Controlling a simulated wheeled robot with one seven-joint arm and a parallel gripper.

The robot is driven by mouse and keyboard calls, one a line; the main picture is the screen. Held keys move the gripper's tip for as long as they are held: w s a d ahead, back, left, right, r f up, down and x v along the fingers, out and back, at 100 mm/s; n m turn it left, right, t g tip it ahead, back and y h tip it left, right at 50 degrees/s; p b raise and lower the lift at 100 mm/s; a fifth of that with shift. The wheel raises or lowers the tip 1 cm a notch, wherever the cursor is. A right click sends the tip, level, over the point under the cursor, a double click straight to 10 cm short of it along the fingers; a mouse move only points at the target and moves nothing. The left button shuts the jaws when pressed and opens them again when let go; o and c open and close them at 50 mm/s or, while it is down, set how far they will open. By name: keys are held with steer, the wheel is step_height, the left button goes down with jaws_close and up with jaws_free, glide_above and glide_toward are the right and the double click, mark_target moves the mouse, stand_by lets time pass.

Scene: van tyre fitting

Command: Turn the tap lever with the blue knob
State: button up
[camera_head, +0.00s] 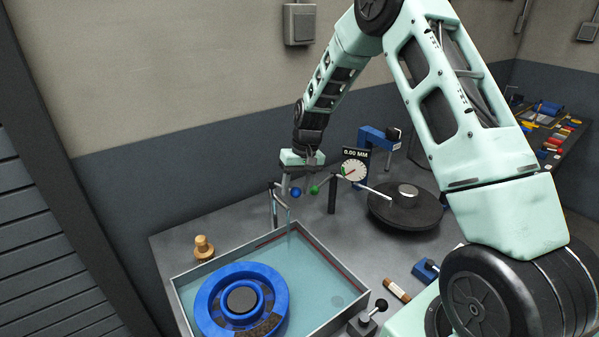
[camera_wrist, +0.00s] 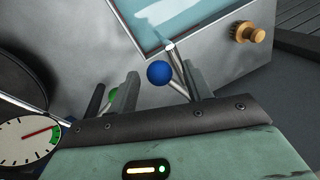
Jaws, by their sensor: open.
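The blue knob (camera_head: 296,192) sits on the end of a tap lever above the back edge of the water tray. In the wrist view the blue knob (camera_wrist: 159,73) lies between my two open fingers, nearer the right one; I cannot tell whether it touches. The lever (camera_wrist: 178,84) runs from the tap beside the right finger. A green knob (camera_head: 314,190) is right of the blue one, partly behind the left finger in the wrist view. My gripper (camera_head: 298,181) is open and points down over the tap. The metal spout (camera_head: 289,212) hangs over the tray.
A water tray (camera_head: 180,297) holds a blue ring-shaped part (camera_head: 210,303). A dial gauge (camera_head: 355,170) and a dark turntable (camera_head: 405,211) are close on the right.

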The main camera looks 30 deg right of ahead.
steer(key=d+r+b, duration=0.3)
steer(key=r+b, duration=0.1)
steer(key=r, duration=1.3)
steer(key=shift+s+d, duration=0.15)
steer(key=shift+s, duration=0.15)
steer(key=shift+f, duration=0.1)
steer(key=s+a+f+n, duration=0.25)
steer(key=s+a, duration=0.55)
steer(key=a, duration=0.4)
steer(key=s+a+f+n, duration=0.1)
steer(key=s+a+n, duration=0.2)
steer(key=s+a, duration=0.65)
steer(key=s+a+f+n, duration=0.2)
steer(key=s+a, duration=0.1)
steer(key=s, duration=0.5)
steer(key=s+a+f+n+h, duration=0.1)
steer(key=s+a+f+n, duration=0.1)
steer(key=s, duration=0.6)
steer(key=shift+s+a+f+n+h+b, duration=0.3)
steer(key=shift+s+a+f+n+b, duration=0.1)
steer(key=shift+a, duration=0.35)
stand_by(1.4)
